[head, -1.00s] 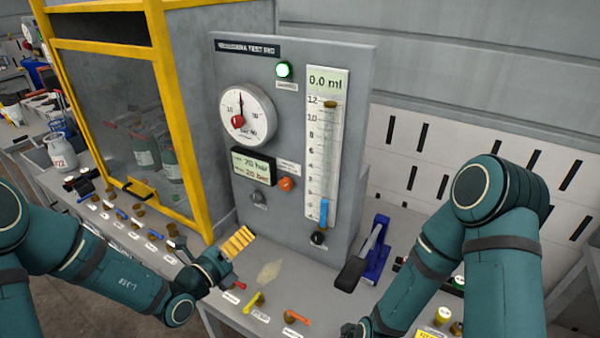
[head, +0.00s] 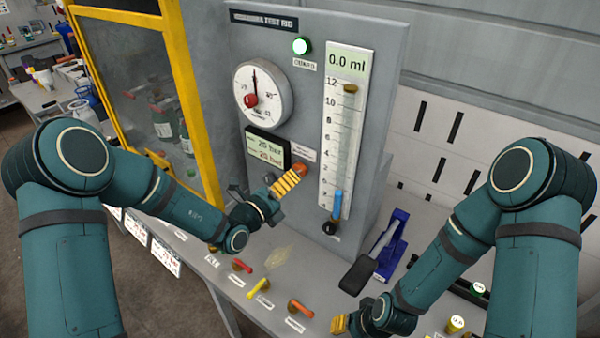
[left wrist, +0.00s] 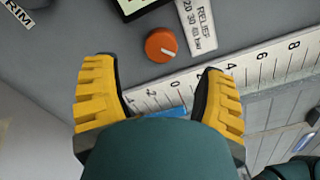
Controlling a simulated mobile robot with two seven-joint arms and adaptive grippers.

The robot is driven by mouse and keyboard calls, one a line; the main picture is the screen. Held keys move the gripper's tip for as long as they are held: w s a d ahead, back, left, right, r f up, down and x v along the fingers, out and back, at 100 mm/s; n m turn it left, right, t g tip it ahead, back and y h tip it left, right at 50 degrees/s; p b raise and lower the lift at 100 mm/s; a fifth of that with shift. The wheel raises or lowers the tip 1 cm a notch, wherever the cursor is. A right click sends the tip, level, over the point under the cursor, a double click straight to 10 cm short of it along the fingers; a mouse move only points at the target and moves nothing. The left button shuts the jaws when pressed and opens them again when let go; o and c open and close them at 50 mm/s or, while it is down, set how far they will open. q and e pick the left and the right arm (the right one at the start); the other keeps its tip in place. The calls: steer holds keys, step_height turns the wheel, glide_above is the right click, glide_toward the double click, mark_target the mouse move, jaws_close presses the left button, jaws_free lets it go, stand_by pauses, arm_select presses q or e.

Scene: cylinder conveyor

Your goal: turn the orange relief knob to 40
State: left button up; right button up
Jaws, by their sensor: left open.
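The orange relief knob (left wrist: 161,45) sits on the grey panel in the left wrist view, with a white pointer line. Its label (left wrist: 197,25) reads RELIEF, 20 30 40 bar. In the head view the knob (head: 300,169) shows just beyond my left gripper (head: 286,183). In the left wrist view my left gripper (left wrist: 160,90) is open, its yellow fingers apart, with the knob ahead between the finger lines and not touched. The small display (head: 267,150) reads 20 bar on both lines. My right gripper (head: 340,323) is low near the bench front; its jaws are unclear.
A round gauge (head: 263,94) and a 0.0 ml scale (head: 345,130) are on the panel. A green lamp (head: 302,46) is lit. A blue lever with a dark handle (head: 361,275) stands right of the panel. Red, yellow and orange valve handles (head: 301,308) lie along the bench front.

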mark_target(299, 173)
arm_select(q)
steer(key=x, duration=0.6)
steer(key=shift+s, duration=0.1)
steer(key=c, duration=1.2)
